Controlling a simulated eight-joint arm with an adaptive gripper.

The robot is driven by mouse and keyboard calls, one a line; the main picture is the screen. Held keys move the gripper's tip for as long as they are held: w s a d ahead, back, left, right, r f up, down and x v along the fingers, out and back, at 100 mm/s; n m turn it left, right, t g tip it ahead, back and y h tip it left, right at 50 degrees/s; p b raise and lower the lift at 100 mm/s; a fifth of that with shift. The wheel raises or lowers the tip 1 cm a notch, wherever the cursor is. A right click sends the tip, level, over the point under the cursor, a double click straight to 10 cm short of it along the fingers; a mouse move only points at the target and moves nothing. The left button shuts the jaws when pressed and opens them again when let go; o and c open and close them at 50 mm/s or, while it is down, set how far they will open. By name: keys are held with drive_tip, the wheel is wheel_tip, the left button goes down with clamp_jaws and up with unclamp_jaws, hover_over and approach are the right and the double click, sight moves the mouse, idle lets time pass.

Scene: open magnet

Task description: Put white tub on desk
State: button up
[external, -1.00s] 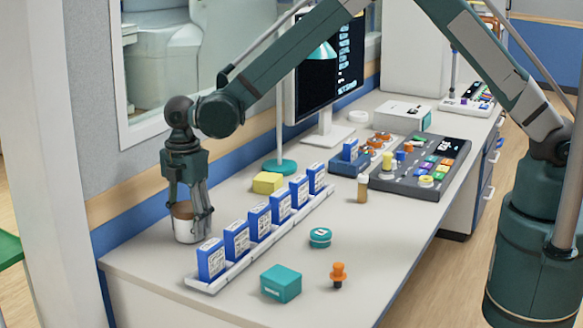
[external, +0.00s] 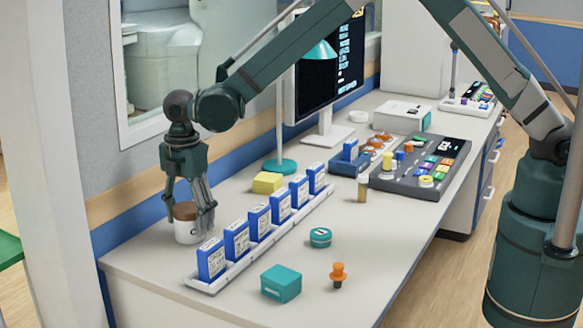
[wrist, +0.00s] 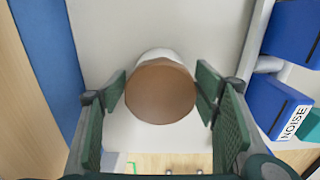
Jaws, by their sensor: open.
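The white tub (external: 187,231) with a brown lid stands upright on the desk (external: 350,262) at its left end, between the wall and the row of blue boxes. My gripper (external: 190,215) is right above and around the tub, pointing down, its fingers on either side of it. In the wrist view the brown lid (wrist: 160,91) lies between the open fingers, with slight gaps at the sides. The tub's white body shows only as a thin rim there.
A white rack of blue boxes (external: 261,225) stands close to the right of the gripper. A yellow block (external: 267,183), a lamp, a teal box (external: 281,284), a round teal tin (external: 320,238) and an orange knob (external: 338,274) are further right. The desk's left edge is near.

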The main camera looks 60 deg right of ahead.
wheel_tip(320, 180, up, 10)
drive_tip(key=shift+r+p, duration=0.25)
drive_tip(key=shift+p, duration=0.4)
idle(0.6)
drive_tip(key=shift+s+d+r, duration=0.15)
drive_tip(key=shift+d+r, duration=0.25)
drive_tip(key=shift+r, duration=0.1)
drive_tip(key=s+d+r+m+t, duration=0.2)
drive_tip(key=s+d+r+m, duration=0.2)
drive_tip(key=s+d+r, duration=0.6)
drive_tip(key=s+d+r+m+t, duration=0.1)
drive_tip(key=s+d+r+m, duration=0.4)
drive_tip(key=s+d+r, duration=0.5)
drive_tip(key=s+d+m+t, duration=0.2)
drive_tip(key=s+d+m, duration=0.2)
drive_tip(key=s+d, duration=0.4)
drive_tip(key=s+d+m+t, duration=0.2)
drive_tip(key=s+d+m, duration=0.3)
drive_tip(key=s+d, duration=0.4)
drive_tip(key=s+f, duration=0.1)
drive_tip(key=s, duration=0.5)
drive_tip(key=shift+s, duration=0.2)
